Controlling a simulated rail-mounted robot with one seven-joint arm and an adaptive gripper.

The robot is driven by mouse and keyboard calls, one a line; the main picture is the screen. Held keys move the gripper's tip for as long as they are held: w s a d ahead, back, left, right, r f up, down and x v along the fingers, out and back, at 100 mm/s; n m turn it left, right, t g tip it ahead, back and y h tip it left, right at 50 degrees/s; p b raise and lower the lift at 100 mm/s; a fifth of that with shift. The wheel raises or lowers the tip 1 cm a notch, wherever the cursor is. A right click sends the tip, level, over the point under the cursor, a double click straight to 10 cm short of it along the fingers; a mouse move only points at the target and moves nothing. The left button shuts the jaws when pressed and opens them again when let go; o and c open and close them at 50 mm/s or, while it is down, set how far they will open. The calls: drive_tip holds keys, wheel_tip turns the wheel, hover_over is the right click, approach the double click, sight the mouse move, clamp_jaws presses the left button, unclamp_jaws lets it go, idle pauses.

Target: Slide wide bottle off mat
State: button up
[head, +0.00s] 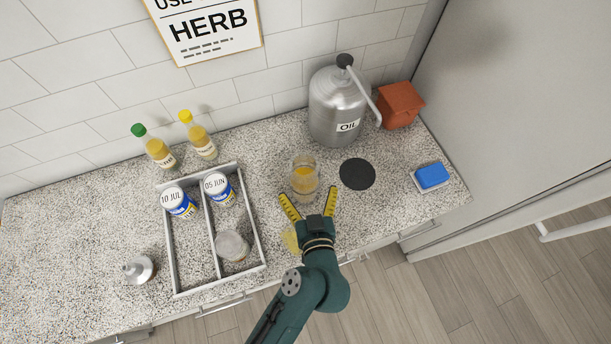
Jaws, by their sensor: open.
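A wide clear glass container (304,183) with orange-yellow contents stands upright on the speckled counter in the head view. It may be the wide bottle. A round dark mat (357,173) lies flat just to its right, with nothing on it. My gripper (308,194) is open, its two yellow fingers spread on the near side of the container, tips near its left and right sides. I cannot tell whether either finger touches the glass. A yellowish patch (290,241) lies on the counter near the left finger, partly hidden by my arm.
A metal oil can (337,105) and terracotta-coloured box (400,104) stand behind. A blue sponge (431,175) lies right. A divided tray (208,243) with several jars, two capped bottles (160,152) and a small metal item (138,269) are left. The counter's front edge is close.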

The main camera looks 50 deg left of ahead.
drive_tip(key=v, duration=0.6)
drive_tip(key=shift+a, duration=0.1)
